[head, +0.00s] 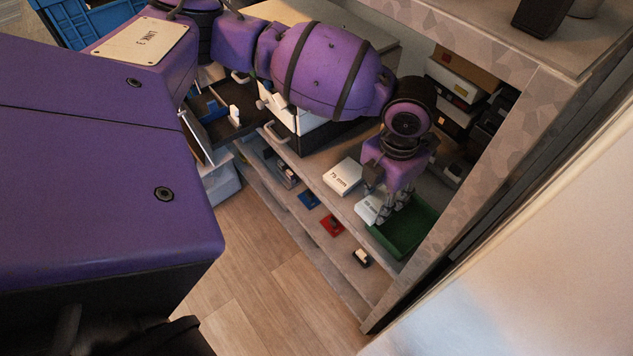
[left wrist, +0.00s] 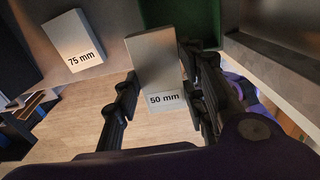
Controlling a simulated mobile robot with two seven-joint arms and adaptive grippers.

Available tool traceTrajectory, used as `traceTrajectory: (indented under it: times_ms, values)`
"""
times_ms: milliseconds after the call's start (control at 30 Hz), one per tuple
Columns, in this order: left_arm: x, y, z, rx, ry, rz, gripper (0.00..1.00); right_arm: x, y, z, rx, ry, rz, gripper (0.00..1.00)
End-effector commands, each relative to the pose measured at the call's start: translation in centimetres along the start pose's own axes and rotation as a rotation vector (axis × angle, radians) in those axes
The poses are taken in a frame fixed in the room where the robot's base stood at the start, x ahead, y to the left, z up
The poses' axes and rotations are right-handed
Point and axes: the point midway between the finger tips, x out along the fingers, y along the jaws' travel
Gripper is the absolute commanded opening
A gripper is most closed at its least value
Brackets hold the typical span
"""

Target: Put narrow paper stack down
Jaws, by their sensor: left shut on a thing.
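The narrow paper stack (left wrist: 154,62) is a white block labelled 50 mm. My left gripper (left wrist: 160,105) is shut on it, with a finger along each side, in the left wrist view. In the head view the left gripper (head: 381,205) holds the stack (head: 366,210) at the shelf, just left of a green tray. The fingers hide part of the stack there, and I cannot tell whether it touches the shelf. A wider white stack labelled 75 mm (head: 343,176) lies to its left, and it also shows in the left wrist view (left wrist: 73,40). My right gripper is not in view.
The green tray (head: 418,232) sits close on the right, by the cabinet's side panel (head: 478,205). A lower shelf holds a blue item (head: 308,200), a red item (head: 332,225) and a dark item (head: 360,259). An open drawer (head: 222,122) is at the left.

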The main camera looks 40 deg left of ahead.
Motion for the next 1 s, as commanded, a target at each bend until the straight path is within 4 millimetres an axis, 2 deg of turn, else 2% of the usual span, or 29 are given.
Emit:
traceTrajectory:
  times_ms: [100, 233, 400, 633, 800, 1000]
  values:
    - [1.3, -2.0, 2.6, 0.002, -0.003, 0.000, 0.12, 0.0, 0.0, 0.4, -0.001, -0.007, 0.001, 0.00]
    - [4.0, -3.0, 4.2, -0.001, 0.000, 0.000, 0.12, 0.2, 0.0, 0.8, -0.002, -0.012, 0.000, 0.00]
    - [6.0, -3.9, 5.7, -0.002, -0.002, 0.002, 0.12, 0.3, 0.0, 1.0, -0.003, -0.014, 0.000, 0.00]
    - [7.3, -4.6, 6.5, -0.001, -0.002, 0.001, 0.12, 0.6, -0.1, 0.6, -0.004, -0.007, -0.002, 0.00]
    - [9.9, -4.4, 6.3, -0.002, 0.000, 0.003, 0.12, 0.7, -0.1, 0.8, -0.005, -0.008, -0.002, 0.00]
    - [10.2, -4.4, 6.3, -0.003, -0.001, 0.002, 0.12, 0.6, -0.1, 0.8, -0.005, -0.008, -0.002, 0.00]
